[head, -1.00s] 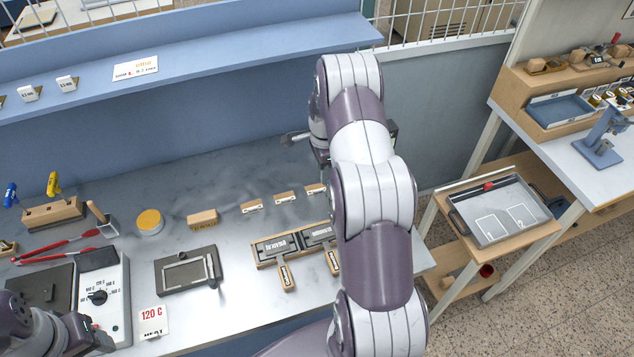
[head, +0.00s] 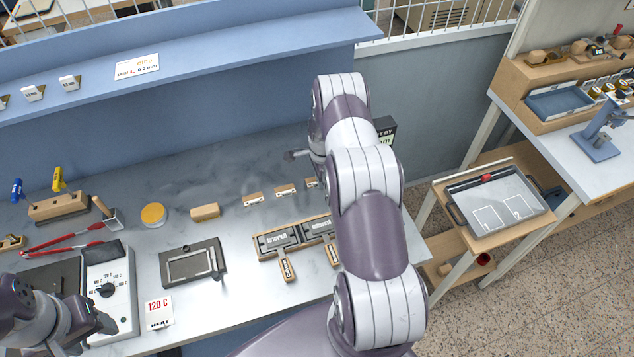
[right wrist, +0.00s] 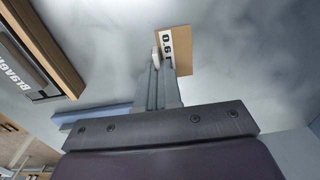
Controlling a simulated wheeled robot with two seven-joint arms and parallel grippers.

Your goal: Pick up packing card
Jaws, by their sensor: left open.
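In the right wrist view a brown card (right wrist: 183,62) with a white number label shows against the grey table top. I take it for the packing card. My right gripper's fingers (right wrist: 158,75) are close together at the card's left edge and overlap it. I cannot tell whether they grip it. In the head view my right arm covers the card, and most of that hand is hidden. My left gripper (head: 92,325) is open at the lower left, beside the white heater box, far from the card.
A wooden type holder (head: 262,254) lies left of my right arm. A grey framed plate (head: 193,263), tongs (head: 62,243), a wooden block (head: 205,212) and a yellow-topped tin (head: 153,215) lie further left. A tray (head: 497,209) stands on the side cart at right.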

